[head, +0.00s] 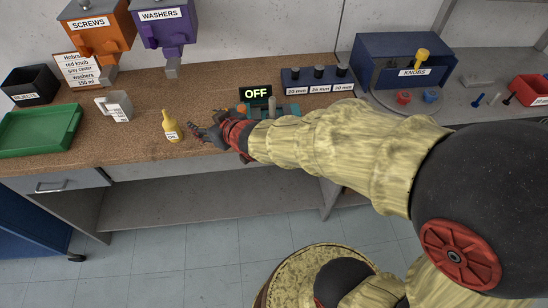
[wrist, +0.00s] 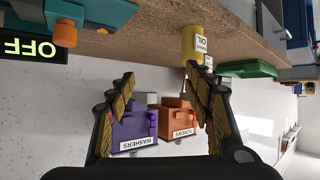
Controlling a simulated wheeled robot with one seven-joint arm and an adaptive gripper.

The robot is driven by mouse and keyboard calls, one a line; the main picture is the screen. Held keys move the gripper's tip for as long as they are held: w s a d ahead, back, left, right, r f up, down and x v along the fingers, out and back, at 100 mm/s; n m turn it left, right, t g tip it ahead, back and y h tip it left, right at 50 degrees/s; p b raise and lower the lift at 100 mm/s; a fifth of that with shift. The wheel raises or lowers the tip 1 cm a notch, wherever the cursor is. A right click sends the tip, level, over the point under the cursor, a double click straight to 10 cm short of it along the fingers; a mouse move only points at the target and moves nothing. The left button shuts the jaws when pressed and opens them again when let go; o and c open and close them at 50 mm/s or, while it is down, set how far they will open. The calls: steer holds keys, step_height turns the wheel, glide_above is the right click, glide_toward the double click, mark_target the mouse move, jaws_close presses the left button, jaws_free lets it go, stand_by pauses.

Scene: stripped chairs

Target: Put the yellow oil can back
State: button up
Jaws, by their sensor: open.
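The yellow oil can (head: 171,126) stands upright on the brown worktop, near its front edge, with a white label reading OIL. It also shows in the wrist view (wrist: 192,46), where the picture is upside down, beyond the right fingertip. My gripper (head: 201,133) is just right of the can in the head view, pointing toward it. In the wrist view my gripper (wrist: 160,80) has its fingers spread with nothing between them. The can looks apart from the fingers, though the exact gap is hard to tell.
The OFF display device (head: 257,95) is behind my wrist, near a labelled block (head: 318,80). Orange screws (head: 98,30) and purple washers (head: 163,30) dispensers hang behind.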

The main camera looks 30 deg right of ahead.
steer(key=s+d+r+m+g+h, duration=0.1)
steer(key=s+d+r+m+h, duration=0.15)
steer(key=s+d+r, duration=0.35)
steer(key=s+d+g, duration=0.1)
steer(key=s+g, duration=0.1)
steer(key=s, duration=0.8)
steer(key=s+d+r+m+g, duration=0.1)
steer(key=s+d+g, duration=0.1)
steer(key=s, duration=0.9)
steer(key=shift+d+r+g+h, duration=0.15)
steer(key=shift+r+g+h, duration=0.15)
steer(key=shift+g, duration=0.3)
